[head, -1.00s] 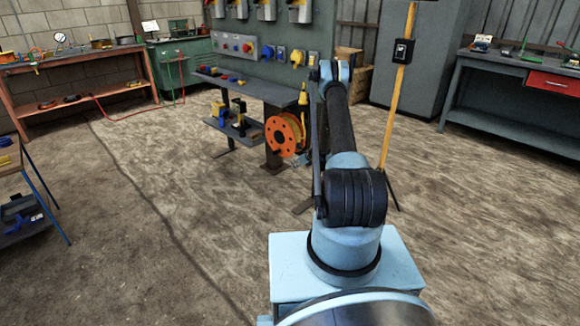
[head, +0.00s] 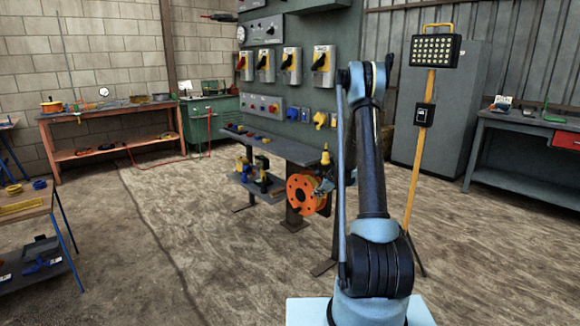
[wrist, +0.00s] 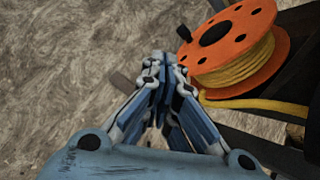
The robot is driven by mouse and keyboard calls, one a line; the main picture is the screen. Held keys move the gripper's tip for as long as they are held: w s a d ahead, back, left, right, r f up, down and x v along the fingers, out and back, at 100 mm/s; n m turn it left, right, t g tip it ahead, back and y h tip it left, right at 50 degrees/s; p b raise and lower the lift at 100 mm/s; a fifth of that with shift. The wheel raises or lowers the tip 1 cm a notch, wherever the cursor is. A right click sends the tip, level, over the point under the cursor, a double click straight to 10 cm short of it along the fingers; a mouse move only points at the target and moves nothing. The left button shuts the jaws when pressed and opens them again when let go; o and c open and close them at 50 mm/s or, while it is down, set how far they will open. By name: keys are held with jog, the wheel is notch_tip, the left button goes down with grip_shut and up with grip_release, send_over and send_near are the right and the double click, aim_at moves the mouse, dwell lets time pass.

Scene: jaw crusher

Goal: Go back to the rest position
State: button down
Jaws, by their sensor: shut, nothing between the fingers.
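My gripper (wrist: 159,62) shows in the wrist view with its blue fingers drawn together at the tips, shut and empty. It points down over bare floor, just left of an orange cable reel (wrist: 232,45) wound with yellow cable. In the head view my blue and black arm rises at right of centre and partly hides what is behind it. The orange reel also shows in the head view (head: 302,194), at the end of the grey bench, left of my arm.
A grey bench (head: 290,148) stands below a switch panel (head: 310,85). A work lamp (head: 435,50) on a yellow stand is close right of my arm. A grey workbench (head: 520,150) is at right, an orange one (head: 110,120) at back left. Floor at left centre is clear.

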jog(key=s+r+n+g+h, duration=0.1)
jog(key=s+r+n, duration=0.4)
jog(key=s+r, duration=0.7)
jog(key=s+r+n+g+h, duration=0.1)
jog(key=s+r+n, duration=0.65)
jog(key=s, duration=0.75)
jog(key=s+d+f+n+h, duration=0.1)
jog(key=s+n, duration=0.3)
jog(key=s, duration=1.1)
jog(key=s+d+f+n+g+h, duration=0.1)
jog(key=s+d+f+n+h, duration=0.1)
jog(key=s, duration=1.4)
jog(key=shift+s+d+f+n+g, duration=0.4)
jog(key=shift+d+n, duration=0.4)
jog(key=shift+n, duration=0.55)
jog(key=shift+w, duration=0.15)
